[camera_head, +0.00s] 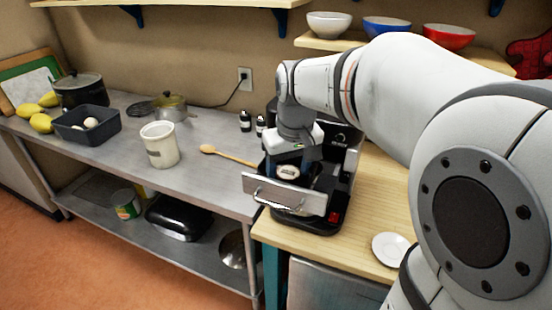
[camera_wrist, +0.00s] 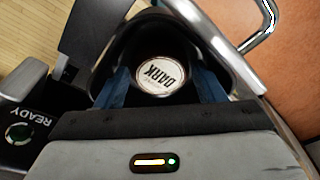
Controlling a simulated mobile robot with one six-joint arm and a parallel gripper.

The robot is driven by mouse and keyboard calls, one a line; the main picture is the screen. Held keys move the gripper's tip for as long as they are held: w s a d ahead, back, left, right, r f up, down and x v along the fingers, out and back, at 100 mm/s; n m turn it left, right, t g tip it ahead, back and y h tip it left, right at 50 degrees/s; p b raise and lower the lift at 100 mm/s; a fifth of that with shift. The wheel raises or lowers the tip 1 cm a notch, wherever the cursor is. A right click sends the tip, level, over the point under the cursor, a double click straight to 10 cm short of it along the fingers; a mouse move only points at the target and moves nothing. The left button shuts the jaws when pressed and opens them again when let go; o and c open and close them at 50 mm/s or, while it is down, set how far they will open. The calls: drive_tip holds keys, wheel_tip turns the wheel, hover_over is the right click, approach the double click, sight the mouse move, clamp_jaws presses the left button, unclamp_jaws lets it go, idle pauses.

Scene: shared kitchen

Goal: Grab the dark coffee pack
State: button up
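The dark coffee pack (camera_wrist: 159,75) is a round capsule with a pale lid marked "DARK". It sits in the dark holder of the coffee machine's pulled-out drawer (camera_head: 284,195). Its pale lid also shows in the head view (camera_head: 288,171). My gripper (camera_wrist: 162,84) is right over the pack, with one blue finger on each side of it. The fingers are open, and a small gap seems to show beside the lid on both sides. The pack's lower part is hidden in the holder. In the head view my gripper (camera_head: 287,163) points down at the drawer.
The black coffee machine (camera_head: 340,165) stands close around my gripper. The drawer's metal handle (camera_wrist: 262,25) sticks out in front. A white saucer (camera_head: 390,248) lies on the wooden counter to the right. A wooden spoon (camera_head: 228,155) and white canister (camera_head: 159,145) are on the steel table.

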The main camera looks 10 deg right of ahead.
drive_tip(key=c, duration=0.6)
drive_tip(key=shift+c, duration=0.2)
